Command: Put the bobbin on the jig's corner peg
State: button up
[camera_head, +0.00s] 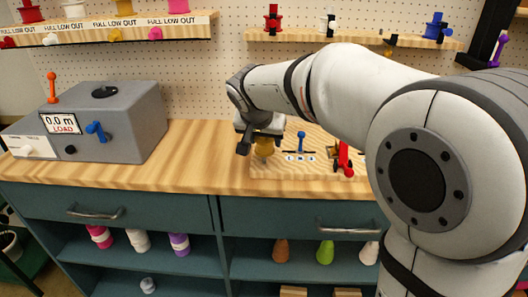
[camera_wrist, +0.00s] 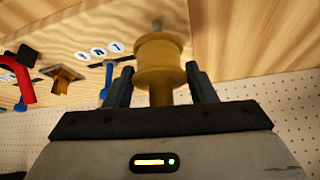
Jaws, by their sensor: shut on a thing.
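The yellow bobbin (camera_wrist: 162,58) is between the two dark fingers of my gripper (camera_wrist: 160,88), which is shut on it. In the head view the bobbin (camera_head: 264,149) is at the left end of the jig's wooden board (camera_head: 318,171), under my gripper (camera_head: 260,141). In the wrist view a short grey peg tip (camera_wrist: 157,23) shows just beyond the bobbin's far flange, in line with its axis. I cannot tell whether the bobbin is around this peg or only lined up with it. The jig (camera_wrist: 60,25) fills the upper left there.
The jig also carries a blue lever (camera_head: 301,141), a red clamp (camera_head: 343,158) and round white labels (camera_head: 300,157). A grey winding machine (camera_head: 125,125) stands on the left. The bench top (camera_head: 195,160) between them is clear. Shelves with bobbins hang behind.

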aim_at(263, 144)
jog(key=shift+f, duration=1.65)
jog(key=shift+f+b, duration=0.2)
jog(key=shift+b, duration=0.25)
jog(key=o, duration=1)
jog(key=shift+r, duration=0.1)
jog(key=shift+r, duration=0.1)
